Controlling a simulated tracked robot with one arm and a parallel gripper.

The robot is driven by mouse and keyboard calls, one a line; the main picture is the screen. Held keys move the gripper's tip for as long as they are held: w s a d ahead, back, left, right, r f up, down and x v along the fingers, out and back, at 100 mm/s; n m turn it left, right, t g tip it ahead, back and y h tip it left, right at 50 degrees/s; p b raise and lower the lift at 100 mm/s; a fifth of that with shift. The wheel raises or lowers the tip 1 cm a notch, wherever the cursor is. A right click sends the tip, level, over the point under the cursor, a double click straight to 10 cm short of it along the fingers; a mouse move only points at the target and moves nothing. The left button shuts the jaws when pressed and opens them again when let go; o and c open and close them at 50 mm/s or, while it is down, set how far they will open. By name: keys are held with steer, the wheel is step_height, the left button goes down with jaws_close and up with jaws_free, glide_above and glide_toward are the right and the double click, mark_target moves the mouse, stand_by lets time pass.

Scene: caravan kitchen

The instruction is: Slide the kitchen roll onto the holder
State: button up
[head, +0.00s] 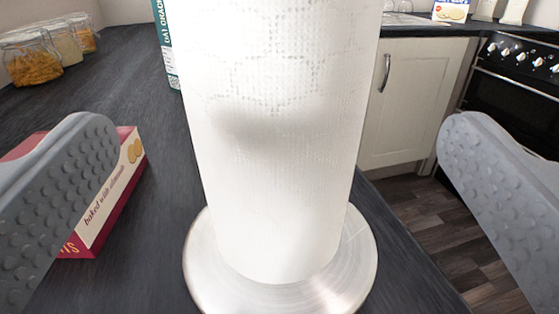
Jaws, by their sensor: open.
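The white kitchen roll (280,130) stands upright in the middle of the head view, its top cut off by the picture's upper edge. Its lower end is over the round metal base of the holder (205,265) and appears to rest on it. The holder's post is hidden. My gripper (280,165) is open, with one grey studded finger at the left and one at the right. The roll is between the fingers in the picture, with a clear gap on both sides. Neither finger touches it.
A red and cream biscuit box (110,195) lies on the dark worktop (110,95) behind the left finger. A green carton (167,50) stands behind the roll. Several glass jars (30,62) are at the back left. The worktop edge, floor and cooker (515,75) are at the right.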

steer(key=shift+s, duration=3.15)
steer(key=s+d+r+g, duration=0.1)
steer(key=s+r, duration=0.1)
steer(key=r, duration=1.1)
steer(key=s+d+r+g, duration=0.1)
steer(key=s+r, duration=0.1)
steer(key=r, duration=1)
steer(key=s+d+r+g+h, duration=0.1)
steer(key=s+d+r, duration=0.1)
steer(key=s+r, duration=1.5)
steer(key=s, duration=0.3)
steer(key=shift+s+d+r, duration=0.15)
steer(key=shift+d+r, duration=0.1)
steer(key=shift+r, duration=0.1)
